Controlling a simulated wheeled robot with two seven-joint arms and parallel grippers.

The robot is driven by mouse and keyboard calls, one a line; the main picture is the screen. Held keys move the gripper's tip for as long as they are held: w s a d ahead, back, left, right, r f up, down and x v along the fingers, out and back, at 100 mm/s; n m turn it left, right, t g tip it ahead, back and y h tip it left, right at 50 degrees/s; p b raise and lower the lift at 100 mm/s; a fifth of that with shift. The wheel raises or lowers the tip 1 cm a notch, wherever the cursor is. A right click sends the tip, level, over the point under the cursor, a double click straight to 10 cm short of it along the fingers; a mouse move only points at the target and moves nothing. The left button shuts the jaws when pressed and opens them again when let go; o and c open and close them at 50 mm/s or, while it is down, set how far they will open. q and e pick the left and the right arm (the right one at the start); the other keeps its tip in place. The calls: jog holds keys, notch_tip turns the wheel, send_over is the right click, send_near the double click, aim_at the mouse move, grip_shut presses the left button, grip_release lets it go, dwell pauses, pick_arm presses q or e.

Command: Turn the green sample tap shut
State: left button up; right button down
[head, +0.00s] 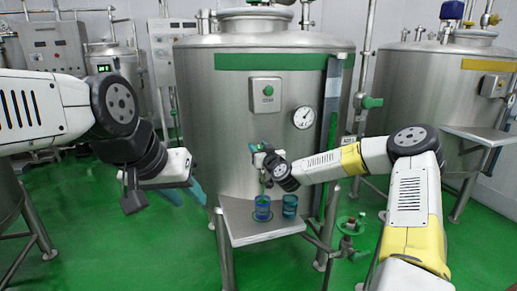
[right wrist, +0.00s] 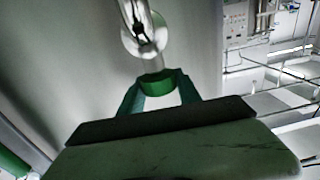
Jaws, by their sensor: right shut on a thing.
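The green sample tap (right wrist: 157,84) sits on a metal fitting at the steel tank wall in the right wrist view. My right gripper (right wrist: 160,92) has its two teal fingers on either side of the green handle and is shut on it. In the head view my right gripper (head: 262,153) is at the front of the middle tank, above the small shelf, and its wrist hides most of the tap. My left gripper (head: 196,190) hangs to the left of the shelf, away from the tap; its teal fingers are too small to tell open from shut.
A steel shelf (head: 244,231) below the tap holds a blue cup (head: 263,209) and a darker teal cup (head: 290,206). Another green-handled valve (head: 371,102) is at the right.

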jog(key=m+h, duration=0.2)
jog(key=h, duration=0.1)
jog(key=m+t+h, duration=0.1)
jog(key=m+h, duration=0.1)
jog(key=h, duration=0.1)
jog(key=shift+a+r+h, duration=0.15)
jog(key=shift+h, duration=0.25)
jog(key=m+h, duration=0.4)
jog(key=h, duration=0.1)
jog(key=shift+g+h, duration=0.4)
jog(key=m+g+h, duration=0.1)
jog(key=m+h, duration=0.1)
jog(key=h, duration=0.1)
jog(key=m+g+h, duration=0.2)
jog(key=shift+m+g+h, duration=0.3)
jog(key=shift+h, duration=0.1)
jog(key=shift+s+d+f+m+g+h, duration=0.1)
jog(key=shift+d+f+m+g+h, duration=0.05)
jog(key=shift+m+g+h, duration=0.65)
jog(key=shift+d+f+m+g+h, duration=0.1)
jog(key=shift+d+m+g+h, duration=0.05)
jog(key=shift+m+g+h, duration=0.65)
jog(key=shift+g, duration=0.3)
jog(key=c, duration=0.8)
grip_release()
jog(key=shift+c, duration=0.2)
